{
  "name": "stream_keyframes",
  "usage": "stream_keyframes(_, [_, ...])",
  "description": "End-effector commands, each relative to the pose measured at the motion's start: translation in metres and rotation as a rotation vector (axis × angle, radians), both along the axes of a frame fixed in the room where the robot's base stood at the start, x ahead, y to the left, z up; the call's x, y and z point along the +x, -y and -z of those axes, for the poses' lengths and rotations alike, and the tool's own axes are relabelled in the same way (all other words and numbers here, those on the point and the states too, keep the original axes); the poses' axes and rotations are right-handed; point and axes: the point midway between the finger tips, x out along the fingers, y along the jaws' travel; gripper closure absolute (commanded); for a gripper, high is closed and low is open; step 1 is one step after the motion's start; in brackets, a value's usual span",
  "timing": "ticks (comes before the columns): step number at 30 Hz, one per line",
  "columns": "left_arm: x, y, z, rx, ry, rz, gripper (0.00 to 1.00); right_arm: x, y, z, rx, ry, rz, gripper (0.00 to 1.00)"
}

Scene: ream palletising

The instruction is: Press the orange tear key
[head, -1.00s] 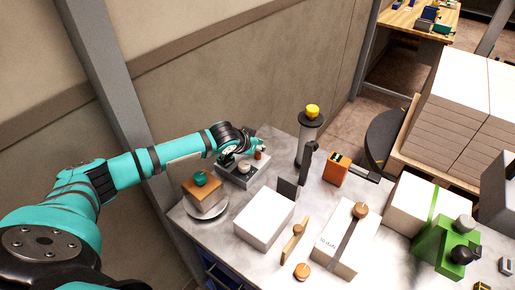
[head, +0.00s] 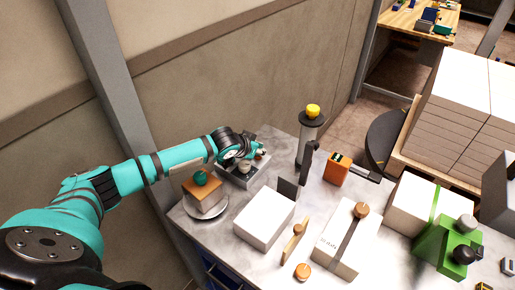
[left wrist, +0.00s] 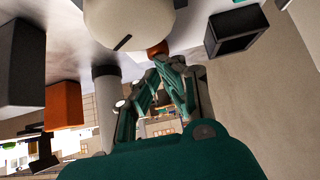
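The orange tear key (head: 262,154) is a small orange-red cap on a grey box (head: 237,178) at the back left of the table, partly hidden by my left gripper. It also shows in the left wrist view (left wrist: 157,48), right at the fingertips. My left gripper (head: 258,148) is over the far side of that box. In the left wrist view its teal fingers (left wrist: 157,62) converge with their tips together and nothing held between them. The tips look at or very close to the key; I cannot tell whether they touch it. My right gripper is not in view.
A pale round knob (head: 245,167) stands on the same box beside the key. A dark cylinder with a yellow top (head: 312,112) and an orange box (head: 336,170) stand to the right.

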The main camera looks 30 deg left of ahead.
Motion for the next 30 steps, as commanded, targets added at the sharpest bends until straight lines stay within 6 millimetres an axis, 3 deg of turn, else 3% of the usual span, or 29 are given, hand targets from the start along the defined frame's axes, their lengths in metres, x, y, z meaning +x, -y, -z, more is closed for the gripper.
stream_keyframes(1, [-0.006,0.002,0.009,0.001,-0.024,0.001,1.0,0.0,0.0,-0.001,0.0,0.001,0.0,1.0])
stream_keyframes(5, [-0.006,0.001,-0.002,0.0,-0.023,0.0,1.0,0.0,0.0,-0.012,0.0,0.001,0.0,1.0])
stream_keyframes(12, [0.001,-0.002,-0.048,0.001,-0.006,-0.001,1.0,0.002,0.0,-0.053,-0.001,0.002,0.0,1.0])
stream_keyframes(15, [-0.013,-0.005,-0.051,0.003,-0.004,0.002,1.0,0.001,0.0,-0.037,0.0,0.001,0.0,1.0])
stream_keyframes(24, [-0.052,-0.01,-0.093,0.004,0.0,0.001,1.0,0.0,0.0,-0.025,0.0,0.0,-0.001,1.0])
stream_keyframes(30, [-0.065,-0.012,-0.108,0.001,0.001,-0.001,1.0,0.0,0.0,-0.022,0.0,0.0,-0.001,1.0])
